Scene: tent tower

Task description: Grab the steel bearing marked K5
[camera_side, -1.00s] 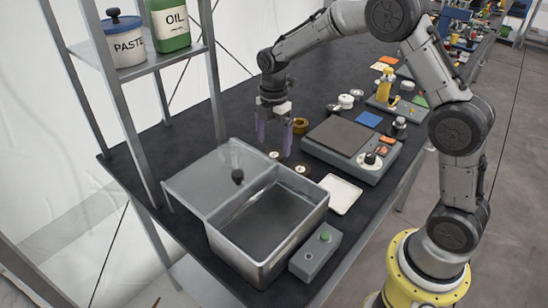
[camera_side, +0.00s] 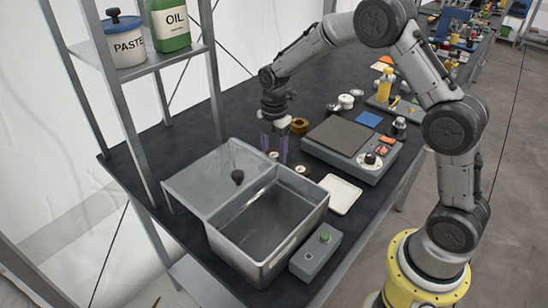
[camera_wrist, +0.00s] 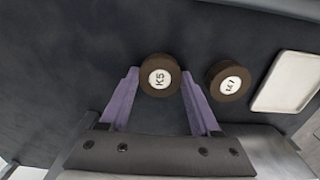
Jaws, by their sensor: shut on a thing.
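The K5 bearing (camera_wrist: 159,78) is a dark round piece with a white face marked K5 in the wrist view. My gripper (camera_wrist: 160,86) has its two purple fingers on either side of it, shut on it. In the side view my gripper (camera_side: 274,156) points down at the black table, with the K5 bearing (camera_side: 273,155) between its fingers, partly hidden. A second, similar bearing (camera_wrist: 227,83) lies to the right, its mark starting with M and hard to read. It also shows in the side view (camera_side: 302,169), apart from my gripper.
A brown ring (camera_side: 299,126) is close behind my gripper. A shelf rises at left.

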